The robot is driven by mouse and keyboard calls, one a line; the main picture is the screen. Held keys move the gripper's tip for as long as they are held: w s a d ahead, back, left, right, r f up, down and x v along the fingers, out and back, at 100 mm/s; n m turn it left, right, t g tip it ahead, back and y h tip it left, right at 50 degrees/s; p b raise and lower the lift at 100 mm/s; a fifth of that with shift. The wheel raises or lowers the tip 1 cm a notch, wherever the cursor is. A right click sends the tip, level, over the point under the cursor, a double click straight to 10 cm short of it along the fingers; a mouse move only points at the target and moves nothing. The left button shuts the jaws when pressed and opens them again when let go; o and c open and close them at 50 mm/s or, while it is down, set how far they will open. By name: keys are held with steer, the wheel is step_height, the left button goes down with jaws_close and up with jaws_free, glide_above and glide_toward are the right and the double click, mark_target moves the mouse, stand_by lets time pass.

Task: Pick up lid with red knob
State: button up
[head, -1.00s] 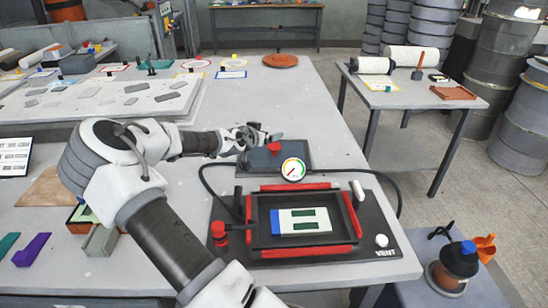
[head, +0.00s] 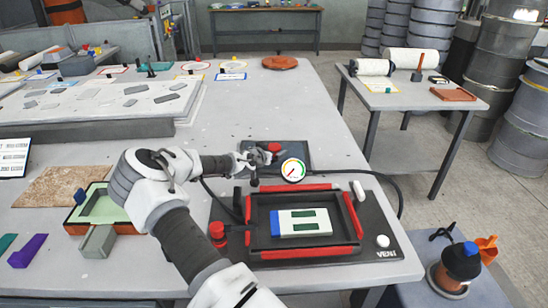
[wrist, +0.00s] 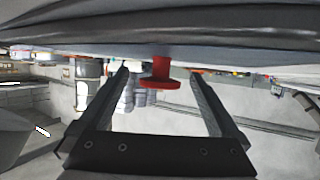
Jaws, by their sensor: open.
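The lid is a dark, flat plate (head: 298,157) lying on the grey table behind the black vacuum frame, with a red knob (head: 274,147) on top. In the wrist view the lid's dark surface (wrist: 160,35) crosses the top, and the red knob (wrist: 160,78) sticks out from it between my two fingers. My gripper (head: 264,157) is at the lid, low and close beside the knob in the head view. The wrist view shows my gripper (wrist: 159,82) open, with gaps on both sides of the knob. The lid's left part is hidden by my gripper.
The black frame with red edges (head: 305,252) stands in front of the lid, with a round gauge (head: 293,170) between them. A black hose (head: 365,174) curves around to the right. The table behind the lid is clear.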

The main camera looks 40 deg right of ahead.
steer(key=shift+x, duration=1.1)
jaws_close()
